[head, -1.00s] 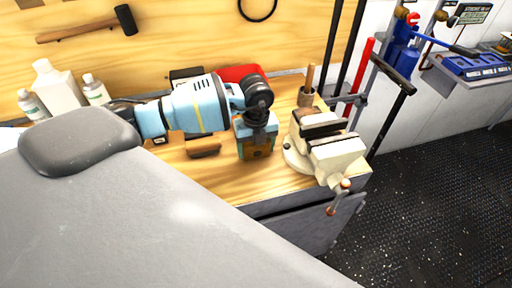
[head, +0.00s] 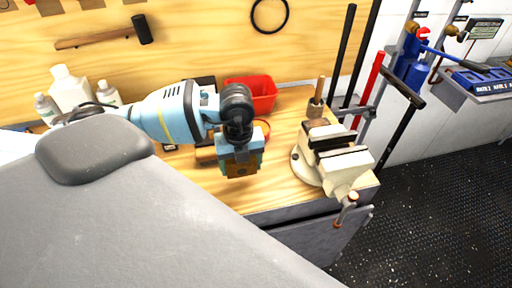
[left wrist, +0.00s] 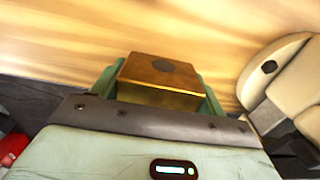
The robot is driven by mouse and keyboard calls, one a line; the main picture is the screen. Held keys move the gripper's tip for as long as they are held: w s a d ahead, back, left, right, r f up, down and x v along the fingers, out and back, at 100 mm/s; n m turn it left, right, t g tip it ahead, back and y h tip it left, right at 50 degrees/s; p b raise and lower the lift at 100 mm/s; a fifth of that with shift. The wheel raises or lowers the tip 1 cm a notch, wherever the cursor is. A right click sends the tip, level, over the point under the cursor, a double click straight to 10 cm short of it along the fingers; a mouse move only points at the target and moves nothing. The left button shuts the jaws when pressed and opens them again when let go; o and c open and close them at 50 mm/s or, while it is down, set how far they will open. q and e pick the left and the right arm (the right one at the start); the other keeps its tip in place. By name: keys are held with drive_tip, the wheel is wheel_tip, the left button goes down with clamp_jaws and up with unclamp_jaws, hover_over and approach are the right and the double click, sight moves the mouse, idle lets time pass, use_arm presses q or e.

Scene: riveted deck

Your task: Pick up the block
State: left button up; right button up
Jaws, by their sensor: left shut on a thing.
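The block (head: 241,170) is brown, with golden-brown faces and a dark round spot in the left wrist view (left wrist: 152,73). My left gripper (head: 240,162) points down over the workbench, left of the vise, and is shut on the block. In the left wrist view the block sits between the two green fingers, with wood grain beyond it. The fingers partly cover the block in the head view. I cannot tell its exact height over the bench. My right gripper is not in view.
A cream vise (head: 338,158) stands on the workbench (head: 278,178) right of my gripper. A red bin (head: 262,94) is behind it. White bottles (head: 70,90) stand at the back left. A red-handled tool (head: 369,85) and dark bars rise behind the vise.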

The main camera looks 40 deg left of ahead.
use_arm(q)
drive_tip(key=s, duration=0.4)
drive_tip(key=s+a, duration=0.1)
drive_tip(key=s, duration=0.2)
drive_tip(key=shift+r, duration=0.35)
drive_tip(key=m, duration=0.3)
drive_tip(key=d+m, duration=0.1)
drive_tip(key=m, duration=0.1)
drive_tip(key=shift+w+d+r, duration=0.1)
drive_tip(key=shift+w+r, duration=0.1)
drive_tip(key=shift+w, duration=0.2)
drive_tip(key=m, duration=0.2)
drive_tip(key=d+m, duration=0.1)
drive_tip(key=m, duration=0.3)
drive_tip(key=shift+w+d+r, duration=0.2)
drive_tip(key=shift+w+r, duration=0.05)
drive_tip(key=shift+w, duration=0.15)
drive_tip(key=w+d+r+m, duration=0.2)
drive_tip(key=d+m, duration=0.2)
drive_tip(key=m, duration=1.3)
drive_tip(key=w+d+r+m, duration=0.1)
drive_tip(key=d+m, duration=0.3)
drive_tip(key=m, duration=1.4)
drive_tip(key=shift+w+d+r, duration=0.15)
drive_tip(key=shift+w+r, duration=0.25)
drive_tip(key=shift+r, duration=0.45)
